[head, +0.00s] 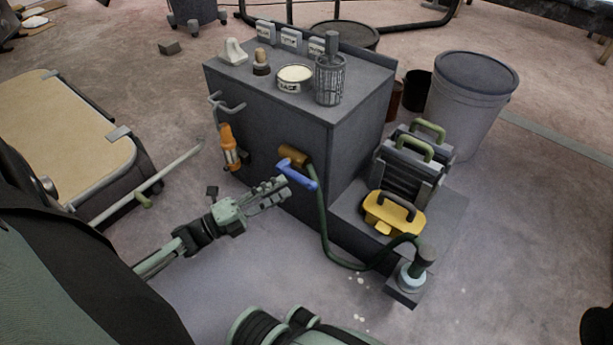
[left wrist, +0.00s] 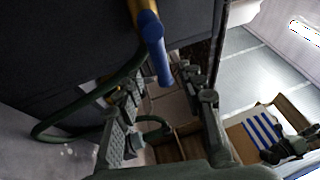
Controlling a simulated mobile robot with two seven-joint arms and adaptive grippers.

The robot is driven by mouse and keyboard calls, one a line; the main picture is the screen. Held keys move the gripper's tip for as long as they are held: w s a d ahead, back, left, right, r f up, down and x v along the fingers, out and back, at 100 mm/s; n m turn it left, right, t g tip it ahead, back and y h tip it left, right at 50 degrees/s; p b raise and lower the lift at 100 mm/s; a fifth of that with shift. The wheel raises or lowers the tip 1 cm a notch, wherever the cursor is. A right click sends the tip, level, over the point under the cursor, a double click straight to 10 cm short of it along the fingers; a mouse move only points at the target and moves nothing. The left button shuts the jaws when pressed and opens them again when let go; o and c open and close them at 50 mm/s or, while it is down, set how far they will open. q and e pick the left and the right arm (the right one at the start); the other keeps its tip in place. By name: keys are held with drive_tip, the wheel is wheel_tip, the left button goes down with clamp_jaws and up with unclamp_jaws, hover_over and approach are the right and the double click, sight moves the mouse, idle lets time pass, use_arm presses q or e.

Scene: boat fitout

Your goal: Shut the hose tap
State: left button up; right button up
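The hose tap has a brass body (head: 295,155) on the side of the dark grey cabinet and a blue lever handle (head: 299,175). The lever slants down to the right in the head view. In the left wrist view the lever (left wrist: 157,50) points down, its free end near the gap between the fingers. My left gripper (head: 279,188) is open and empty, just left of the lever; its fingers also show in the left wrist view (left wrist: 160,88). I cannot tell whether a finger touches the lever. My right gripper is not in view.
A green hose (head: 327,245) loops from the tap to a floor fitting (head: 412,276). An orange-handled tool (head: 228,147) hangs left of the tap. A yellow toolbox (head: 393,216) stands on the low ledge at right. The cabinet top (head: 352,100) holds small items. Floor before the cabinet is mostly clear.

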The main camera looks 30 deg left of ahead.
sight(300, 178)
use_arm(q)
drive_tip(key=shift+b+x, duration=0.35)
drive_tip(key=shift+x, duration=2.75)
drive_tip(key=shift+s+r, duration=0.1)
drive_tip(key=shift+c, duration=0.2)
clamp_jaws()
